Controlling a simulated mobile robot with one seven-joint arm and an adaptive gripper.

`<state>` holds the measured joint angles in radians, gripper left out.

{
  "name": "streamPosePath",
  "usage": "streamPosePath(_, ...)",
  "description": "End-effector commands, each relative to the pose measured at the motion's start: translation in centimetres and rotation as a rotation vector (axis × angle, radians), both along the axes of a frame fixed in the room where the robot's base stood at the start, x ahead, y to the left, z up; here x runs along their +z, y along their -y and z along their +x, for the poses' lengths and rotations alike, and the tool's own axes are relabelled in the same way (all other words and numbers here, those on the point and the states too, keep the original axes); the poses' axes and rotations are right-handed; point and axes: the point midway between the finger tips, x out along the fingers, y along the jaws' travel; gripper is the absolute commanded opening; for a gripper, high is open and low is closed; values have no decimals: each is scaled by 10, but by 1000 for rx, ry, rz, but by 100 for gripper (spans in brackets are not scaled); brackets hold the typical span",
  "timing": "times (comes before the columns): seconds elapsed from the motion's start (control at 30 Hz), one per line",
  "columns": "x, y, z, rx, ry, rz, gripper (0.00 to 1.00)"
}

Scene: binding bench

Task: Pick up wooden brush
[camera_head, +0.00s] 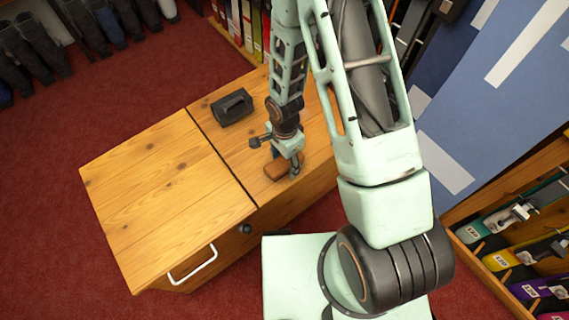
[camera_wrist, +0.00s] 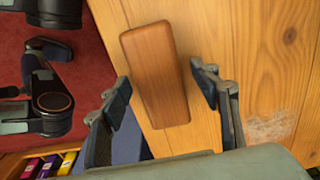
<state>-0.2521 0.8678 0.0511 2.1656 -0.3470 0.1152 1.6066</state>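The wooden brush (camera_head: 277,171) is a brown block with rounded edges, lying on the wooden bench top close to its front edge. In the wrist view the brush (camera_wrist: 155,70) lies lengthwise, its near end between the two fingers. My gripper (camera_wrist: 162,90) is open, with one dark finger on each side of the brush and a gap to both. In the head view my gripper (camera_head: 284,168) is low over the bench at the brush and partly hides it. I cannot tell how high the fingertips are above the bench.
A dark block with a handle (camera_head: 232,107) stands on the bench (camera_head: 150,190) behind the brush. The bench's left half is clear. A rack of skis or boards (camera_head: 510,225) stands at the right. Boots (camera_head: 90,25) line the back left.

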Motion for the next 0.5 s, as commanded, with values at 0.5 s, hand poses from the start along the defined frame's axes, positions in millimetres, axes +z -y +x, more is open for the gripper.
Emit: streamPosePath(0.5,0,0,0,0,0,0,10)
